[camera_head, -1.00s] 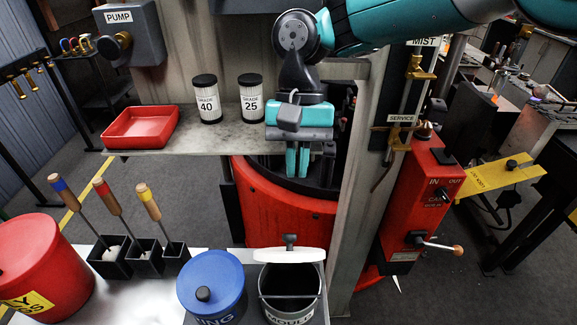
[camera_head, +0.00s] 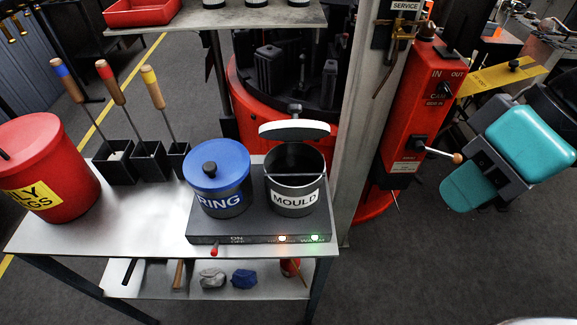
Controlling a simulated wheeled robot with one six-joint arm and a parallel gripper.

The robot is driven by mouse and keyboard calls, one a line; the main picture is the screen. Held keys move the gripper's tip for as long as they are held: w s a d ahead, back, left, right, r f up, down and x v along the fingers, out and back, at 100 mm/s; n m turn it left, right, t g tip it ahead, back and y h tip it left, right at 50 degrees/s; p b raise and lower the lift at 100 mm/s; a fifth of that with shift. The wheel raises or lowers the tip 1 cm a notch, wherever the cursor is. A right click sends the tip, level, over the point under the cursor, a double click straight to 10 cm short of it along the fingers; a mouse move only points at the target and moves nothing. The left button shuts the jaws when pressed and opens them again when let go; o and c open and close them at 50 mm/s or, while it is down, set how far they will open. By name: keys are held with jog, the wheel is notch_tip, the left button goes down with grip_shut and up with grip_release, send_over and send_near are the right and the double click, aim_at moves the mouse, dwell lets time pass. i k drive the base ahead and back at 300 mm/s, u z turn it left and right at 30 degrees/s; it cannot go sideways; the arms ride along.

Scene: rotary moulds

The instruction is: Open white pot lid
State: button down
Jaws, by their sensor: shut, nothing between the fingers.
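The dark grey pot labelled MOULD (camera_head: 294,199) stands on the right of a grey heater base on the white table. Its white lid (camera_head: 294,130) is raised and tilted at the back of the rim, so the pot's mouth is uncovered; a thin bar crosses the opening. The pot's contents are hard to make out. My gripper (camera_head: 453,198) is at the right, beyond the red lever box and well apart from the pot. Its teal fingers are together, with nothing held.
A blue-lidded pot labelled RING (camera_head: 221,176) stands left of the mould pot. The heater base (camera_head: 258,229) has lit lamps. A steel post (camera_head: 356,140) and red box with a lever (camera_head: 411,115) stand between pot and gripper.

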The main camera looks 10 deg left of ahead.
aim_at(296, 129)
jog(key=k, duration=0.15)
jog(key=z, duration=1.7)
jog(key=k, duration=0.55)
jog(key=u, duration=1.95)
